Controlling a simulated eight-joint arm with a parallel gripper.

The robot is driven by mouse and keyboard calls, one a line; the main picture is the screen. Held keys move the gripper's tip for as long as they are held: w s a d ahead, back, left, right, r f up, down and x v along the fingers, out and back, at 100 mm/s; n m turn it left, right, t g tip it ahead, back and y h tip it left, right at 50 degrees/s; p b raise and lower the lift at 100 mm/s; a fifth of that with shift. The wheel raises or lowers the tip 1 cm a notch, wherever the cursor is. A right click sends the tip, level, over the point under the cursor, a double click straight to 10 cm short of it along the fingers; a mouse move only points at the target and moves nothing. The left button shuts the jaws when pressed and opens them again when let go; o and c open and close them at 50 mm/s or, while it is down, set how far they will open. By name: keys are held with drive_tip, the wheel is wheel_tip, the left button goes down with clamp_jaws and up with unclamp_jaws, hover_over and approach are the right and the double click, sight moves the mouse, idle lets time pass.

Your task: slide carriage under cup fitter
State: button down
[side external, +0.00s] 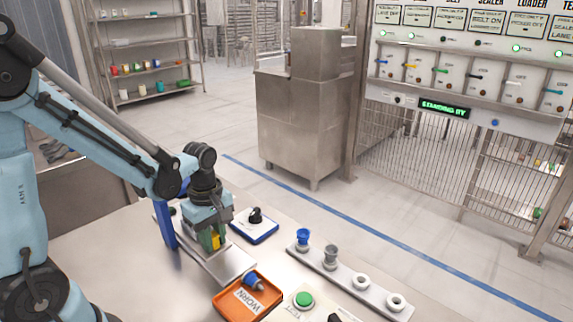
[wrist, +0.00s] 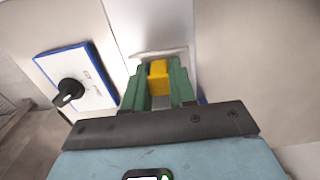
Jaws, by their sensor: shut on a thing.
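My gripper (side external: 213,241) is low over a metal plate (side external: 234,266). Its green fingers are shut on a yellow block (side external: 217,241), which also shows between the fingertips in the wrist view (wrist: 158,78). The block appears to be a grip on the carriage, but the carriage body cannot be made out clearly. A blue upright post (side external: 165,228) stands just left of my gripper, perhaps part of the cup fitter; its upper part is mostly hidden behind my arm. I cannot tell how the carriage lines up with the fitter.
A blue-edged panel with a black knob (side external: 256,216) lies behind my gripper. An orange WORN tray (side external: 228,306) holds a blue cup (side external: 253,282). A green button (side external: 304,299) is right of it. A pale rack (side external: 346,283) bears a blue cup (side external: 303,237) and a grey cup (side external: 331,253).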

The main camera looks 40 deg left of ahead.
drive_tip(key=shift+a, duration=1.8)
drive_tip(key=c, duration=1)
unclamp_jaws()
wheel_tip(320, 180, up, 12)
drive_tip(key=shift+d, duration=0.1)
drive_tip(key=s+d+m+t, duration=0.1)
drive_tip(key=d+m+t, duration=0.6)
drive_tip(key=m, duration=1.1)
drive_tip(key=d, duration=0.2)
drive_tip(key=shift+s+d+f, duration=0.25)
drive_tip(key=shift+d, duration=0.05)
